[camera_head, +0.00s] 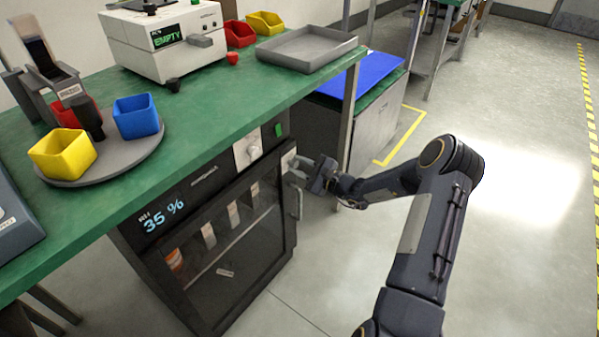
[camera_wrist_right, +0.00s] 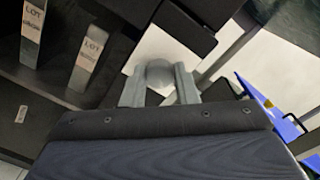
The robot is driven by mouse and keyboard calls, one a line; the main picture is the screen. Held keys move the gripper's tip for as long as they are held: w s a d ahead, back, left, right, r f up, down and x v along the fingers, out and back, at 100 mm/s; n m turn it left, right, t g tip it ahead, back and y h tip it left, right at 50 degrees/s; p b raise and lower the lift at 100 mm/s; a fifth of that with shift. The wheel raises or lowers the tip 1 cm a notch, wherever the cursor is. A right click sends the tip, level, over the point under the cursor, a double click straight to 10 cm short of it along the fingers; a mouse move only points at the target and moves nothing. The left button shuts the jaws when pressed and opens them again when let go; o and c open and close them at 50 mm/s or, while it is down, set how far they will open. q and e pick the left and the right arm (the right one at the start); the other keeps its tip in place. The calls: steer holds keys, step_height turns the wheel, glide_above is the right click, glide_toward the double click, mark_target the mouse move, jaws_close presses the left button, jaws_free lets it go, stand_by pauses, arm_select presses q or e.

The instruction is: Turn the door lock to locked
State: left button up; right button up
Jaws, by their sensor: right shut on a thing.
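The dark cabinet under the bench has a glass door (camera_head: 235,250) that looks closed, with a vertical handle (camera_head: 299,205) at its right edge. The door lock is a pale plate (camera_head: 288,159) near the door's upper right corner. In the right wrist view a round grey lock knob (camera_wrist_right: 160,72) stands on the pale plate (camera_wrist_right: 150,45). My right gripper (camera_head: 299,170) is at the lock, and its two fingers (camera_wrist_right: 160,88) are shut on the knob, one on each side. The knob's turned position cannot be told. My left gripper is not in view.
The green bench top (camera_head: 210,110) overhangs the cabinet, with a bench leg (camera_head: 348,115) close behind my right gripper. A display reading 35 % (camera_head: 164,215), a white dial (camera_head: 247,151) and a green switch (camera_head: 278,129) are on the front. Open floor (camera_head: 520,230) lies to the right.

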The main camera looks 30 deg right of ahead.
steer(key=n+b, duration=0.2)
steer(key=b, duration=0.1)
steer(key=n+b, duration=0.2)
steer(key=b, duration=0.1)
steer(key=n+b, duration=0.3)
steer(key=b, duration=0.1)
steer(key=shift+f, duration=0.3)
steer(key=shift+r+n+h+b, duration=0.25)
steer(key=shift+n+b, duration=0.25)
steer(key=shift+b, duration=0.25)
steer(key=o, duration=1)
steer(key=p+v, duration=0.1)
steer(key=v, duration=0.6)
steer(key=shift+s+p, duration=0.4)
steer(key=shift+s, duration=0.05)
